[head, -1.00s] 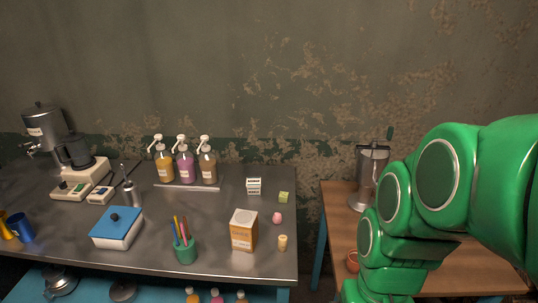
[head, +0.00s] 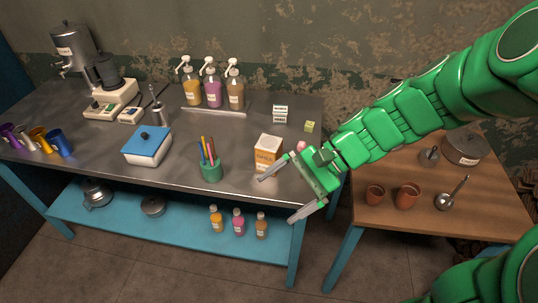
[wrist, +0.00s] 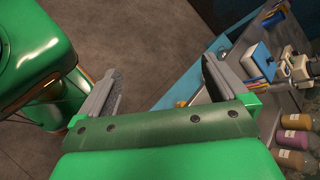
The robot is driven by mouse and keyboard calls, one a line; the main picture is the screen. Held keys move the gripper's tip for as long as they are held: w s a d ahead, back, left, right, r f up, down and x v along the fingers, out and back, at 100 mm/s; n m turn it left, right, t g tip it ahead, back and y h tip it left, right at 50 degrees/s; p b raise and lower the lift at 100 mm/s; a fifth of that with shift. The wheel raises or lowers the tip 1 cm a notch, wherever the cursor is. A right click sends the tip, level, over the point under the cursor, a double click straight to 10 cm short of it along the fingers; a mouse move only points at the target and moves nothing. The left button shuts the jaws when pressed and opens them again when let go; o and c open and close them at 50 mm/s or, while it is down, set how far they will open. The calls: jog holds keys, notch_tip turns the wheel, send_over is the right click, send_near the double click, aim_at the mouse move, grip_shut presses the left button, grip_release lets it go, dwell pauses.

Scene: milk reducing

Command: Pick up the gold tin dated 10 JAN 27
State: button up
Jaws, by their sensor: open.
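No tin with a readable 10 JAN 27 date shows.
The metal bench (head: 95,160) holds a green pen cup (head: 211,172), a blue-lidded box (head: 147,146), pump bottles (head: 212,92) and a grinder-like machine (head: 108,85). Bottles (head: 238,221) stand on the lower blue shelf. A wooden table (head: 480,215) with terracotta cups (head: 407,196) is at right.

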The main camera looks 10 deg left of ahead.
jog(key=w+a+m+y, duration=0.3)
jog(key=w, duration=0.3)
jog(key=m+t+y, duration=0.5)
jog(key=m+t, duration=0.3)
jog(key=m, duration=0.4)
send_near(269, 142)
jog(key=a, duration=0.2)
jog(key=shift+w+a+f, duration=0.1)
jog(key=shift+w+a, duration=0.2)
jog(key=shift+a, duration=1.05)
jog(key=shift+w+a+f, duration=0.1)
jog(key=shift+w+a, duration=0.2)
jog(key=shift+a, duration=1)
jog(key=shift+w+a, duration=0.3)
jog(key=shift+a, duration=1.05)
grip_shut()
